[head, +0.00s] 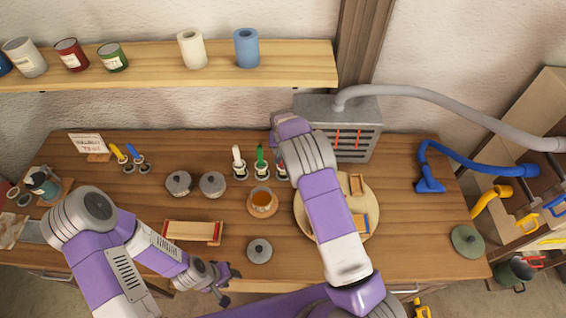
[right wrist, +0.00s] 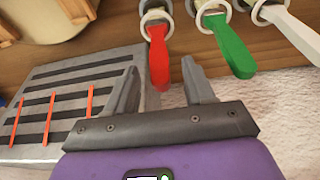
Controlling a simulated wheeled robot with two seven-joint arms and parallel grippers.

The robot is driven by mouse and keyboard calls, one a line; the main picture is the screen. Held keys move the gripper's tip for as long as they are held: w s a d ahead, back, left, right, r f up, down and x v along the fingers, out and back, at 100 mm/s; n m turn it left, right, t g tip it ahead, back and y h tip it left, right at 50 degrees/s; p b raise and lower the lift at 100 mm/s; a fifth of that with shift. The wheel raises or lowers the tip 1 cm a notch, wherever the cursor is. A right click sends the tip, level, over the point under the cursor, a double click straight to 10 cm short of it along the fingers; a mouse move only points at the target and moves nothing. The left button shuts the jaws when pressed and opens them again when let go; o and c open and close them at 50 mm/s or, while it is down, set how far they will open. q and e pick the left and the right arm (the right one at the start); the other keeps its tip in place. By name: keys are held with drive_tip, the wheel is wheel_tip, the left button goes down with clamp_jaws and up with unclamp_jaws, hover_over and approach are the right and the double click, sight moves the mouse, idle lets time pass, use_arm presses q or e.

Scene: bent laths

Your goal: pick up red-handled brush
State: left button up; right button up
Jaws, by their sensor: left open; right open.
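The red-handled brush (right wrist: 159,60) shows in the right wrist view, its handle pointing toward my right gripper (right wrist: 161,80). The gripper is open, and the handle's end lies between its two fingertips with a gap on each side. The brush's lower part sits in a round ring holder (right wrist: 154,20). In the head view my right arm hides the red handle and the right gripper. My left gripper (head: 230,286) is open and empty near the table's front edge.
A green-handled brush (right wrist: 231,48) and a white-handled brush (right wrist: 288,30) stand beside the red one. A grey slotted box (head: 345,130) with a hose is close on the other side. An amber cup (head: 262,200) and grey lidded pots (head: 212,184) stand nearby.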

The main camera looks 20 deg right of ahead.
drive_tip(key=b+x, duration=0.1)
drive_tip(key=x, duration=0.3)
drive_tip(key=shift+w+d+b, duration=0.1)
drive_tip(key=shift+w+b, duration=0.05)
drive_tip(key=shift+b, duration=0.15)
